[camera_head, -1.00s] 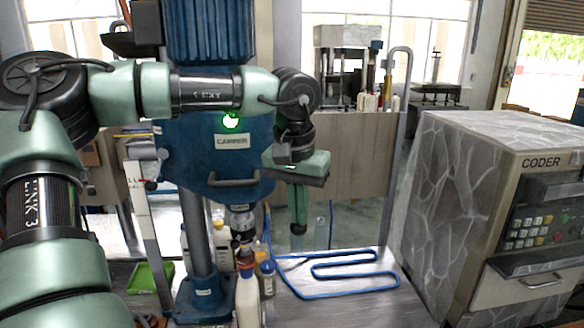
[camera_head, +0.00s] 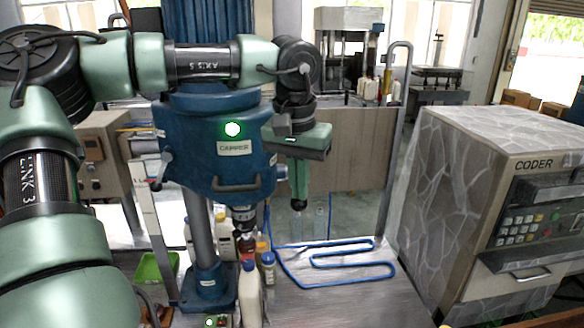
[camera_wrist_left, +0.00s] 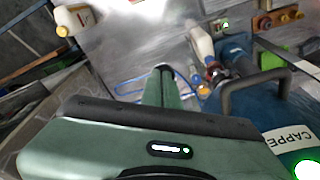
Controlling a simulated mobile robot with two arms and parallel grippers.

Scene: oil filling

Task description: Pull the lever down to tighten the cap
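The blue capper (camera_head: 190,130) stands left of centre in the head view, with a green light and a CAPPER label. A grey bar handle (camera_head: 236,184) is on its front, and a lever with a dark knob (camera_head: 163,165) is on its left side. Its capping head (camera_head: 244,215) is above small bottles, partly hidden. My left gripper (camera_head: 299,204) points down to the right of the capper, apart from the handle, its fingers together and empty. In the left wrist view the gripper (camera_wrist_left: 160,75) shows with the bar handle (camera_wrist_left: 252,88) to its right. My right gripper is out of view.
A white bottle (camera_head: 250,295) stands in front of the capper. A blue hose (camera_head: 340,262) lies on the table to the right, beside bare tabletop (camera_head: 350,300). The large coder (camera_head: 450,190) is at the right. A green tray (camera_head: 152,268) is at the left.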

